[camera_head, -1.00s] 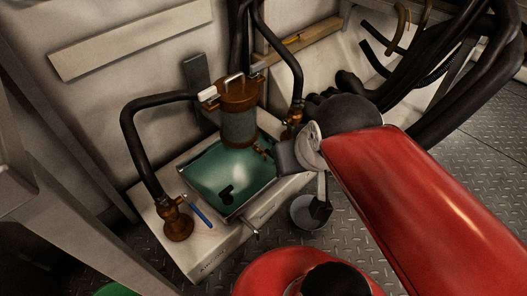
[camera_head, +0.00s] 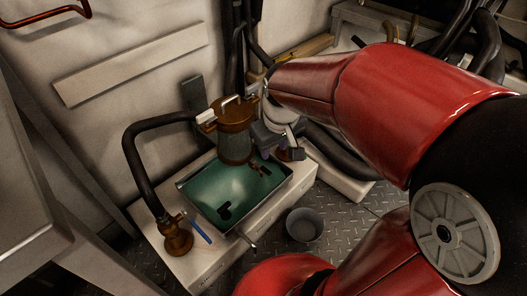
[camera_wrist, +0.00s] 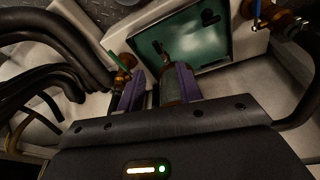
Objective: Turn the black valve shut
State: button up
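A small black valve handle (camera_head: 264,173) shows at the foot of the brown-capped glass canister (camera_head: 235,145), over the teal tray (camera_head: 200,186). In the wrist view a dark handle (camera_wrist: 160,48) shows just beyond the fingers, beside the canister's glass (camera_wrist: 172,72). My gripper (camera_head: 284,146) is to the right of the canister, partly hidden by my red arm. In the wrist view my gripper's purple fingers (camera_wrist: 160,88) are apart, with the canister showing in the gap beyond them. I see no grip on the handle; contact is unclear.
A brass valve (camera_head: 177,238) with a blue lever stands at the left. A green lever (camera_wrist: 117,58) shows in the wrist view. A black hose (camera_head: 138,165) loops left of the canister. A grey bucket (camera_head: 304,225) stands on the floor. A dark shape (camera_head: 224,211) shows in the tray.

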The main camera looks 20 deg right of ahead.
aim_at(267, 170)
jog(key=w+f+n+g, duration=0.1)
jog(key=w+f, duration=0.1)
jog(key=f, duration=0.3)
jog(key=w+f+n+g+p, duration=0.1)
jog(key=w+f, duration=0.2)
jog(key=f, duration=0.3)
jog(key=w+f+p, duration=0.1)
jog(key=w+f, duration=0.2)
jog(key=f, duration=0.3)
jog(key=shift+w+d+f+n+g, duration=0.1)
jog(key=shift+d+f+n+g, duration=0.15)
jog(key=shift+d+n+g, duration=0.15)
grip_shut()
